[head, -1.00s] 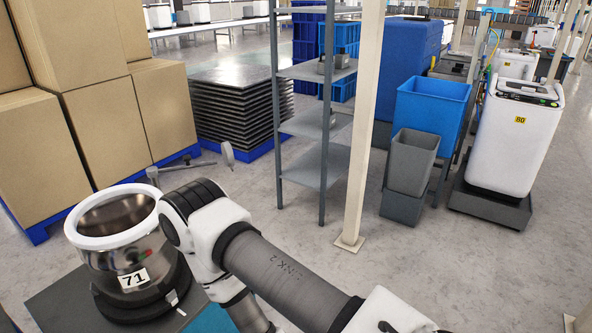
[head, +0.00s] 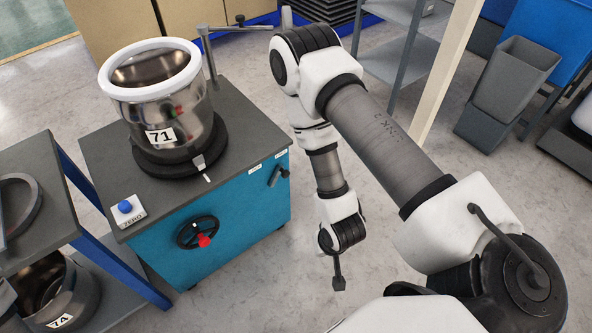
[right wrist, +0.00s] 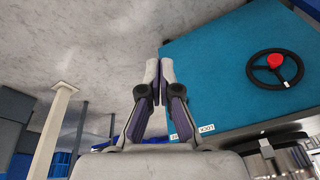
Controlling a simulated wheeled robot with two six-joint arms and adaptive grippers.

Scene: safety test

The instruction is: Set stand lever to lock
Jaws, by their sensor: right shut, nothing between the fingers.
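A teal stand (head: 240,210) with a dark top shows in the head view. Its small dark lever (head: 278,177) is on the front face near the upper right corner. Two small white labels sit above it, the left one (head: 255,168) and the right one (head: 281,154). In the right wrist view one label reads LOCK (right wrist: 206,128), upside down; the other is partly covered by a finger. I cannot make out the lever there. My right gripper (right wrist: 160,62) is shut and empty, in front of the teal face's edge in that view. My left gripper is not in view.
A steel pot marked 71 (head: 170,115) stands on the stand. A black handwheel with a red knob (head: 197,232) and a blue ZERO button (head: 125,207) are on the stand's left. A shelf (head: 45,215) adjoins left. A cream post (head: 445,75) stands behind; floor in front is clear.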

